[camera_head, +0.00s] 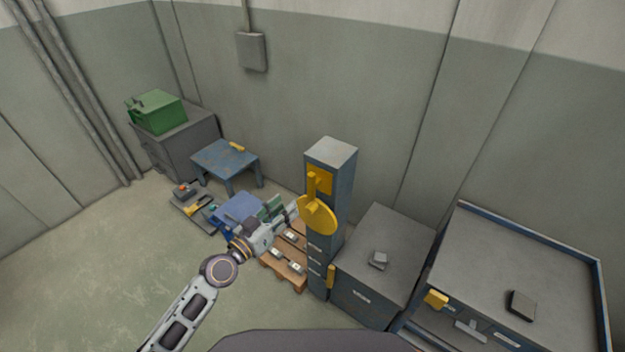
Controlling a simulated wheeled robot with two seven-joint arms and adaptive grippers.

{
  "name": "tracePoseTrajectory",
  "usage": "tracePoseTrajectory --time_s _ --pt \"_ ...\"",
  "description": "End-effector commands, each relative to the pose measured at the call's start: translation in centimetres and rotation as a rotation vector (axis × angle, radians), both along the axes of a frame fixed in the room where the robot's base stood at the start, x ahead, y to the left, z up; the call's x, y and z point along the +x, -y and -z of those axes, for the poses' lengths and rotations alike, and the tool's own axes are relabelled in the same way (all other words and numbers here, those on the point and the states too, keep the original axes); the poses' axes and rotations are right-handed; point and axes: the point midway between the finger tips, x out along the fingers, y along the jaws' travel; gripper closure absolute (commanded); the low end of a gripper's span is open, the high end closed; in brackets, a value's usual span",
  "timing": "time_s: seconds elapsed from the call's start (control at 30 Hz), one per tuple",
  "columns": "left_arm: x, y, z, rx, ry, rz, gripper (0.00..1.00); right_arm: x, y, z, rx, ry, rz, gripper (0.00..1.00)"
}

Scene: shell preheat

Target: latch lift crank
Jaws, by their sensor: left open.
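A yellow disc-shaped crank (322,216) is on the front of a tall blue-grey column (332,165). A yellow bracket (318,181) sits above the crank on the same column, and a small yellow piece (331,276) is lower down. My left gripper (294,206) reaches in from the lower left, its tips at the crank's left edge. It is open. I cannot tell whether it touches the crank. My left arm and gripper hide part of the floor and the items behind them. My right gripper is not in view.
A wooden pallet (271,266) with several small pale items lies left of the column. A grey cabinet (400,242) and a workbench (520,250) stand to the right. A blue table (226,157) and green box (157,112) are at back left. The left floor is clear.

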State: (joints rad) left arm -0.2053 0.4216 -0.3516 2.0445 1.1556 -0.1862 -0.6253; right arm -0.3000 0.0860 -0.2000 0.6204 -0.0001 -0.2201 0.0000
Motion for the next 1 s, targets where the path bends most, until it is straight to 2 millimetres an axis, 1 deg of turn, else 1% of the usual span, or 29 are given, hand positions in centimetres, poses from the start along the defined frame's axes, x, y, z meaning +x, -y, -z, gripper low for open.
tracePoseTrajectory --time_s 0.17,0.37,0.57,0.8,1.0 --pt "0.0 0.0 -0.2 0.033 0.033 0.003 0.59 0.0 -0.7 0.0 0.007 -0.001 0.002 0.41" --pt "0.0 0.0 -0.2 0.112 0.094 0.003 0.59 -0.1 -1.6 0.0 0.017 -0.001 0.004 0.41" --pt "0.0 0.0 -0.2 0.163 0.131 0.002 0.59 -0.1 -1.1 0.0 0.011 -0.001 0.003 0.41" --pt "0.0 0.0 -0.2 0.165 0.132 0.002 0.59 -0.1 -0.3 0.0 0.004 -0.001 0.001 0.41" --pt "0.1 0.1 -0.2 0.165 0.132 0.002 0.59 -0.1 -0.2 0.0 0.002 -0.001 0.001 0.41"
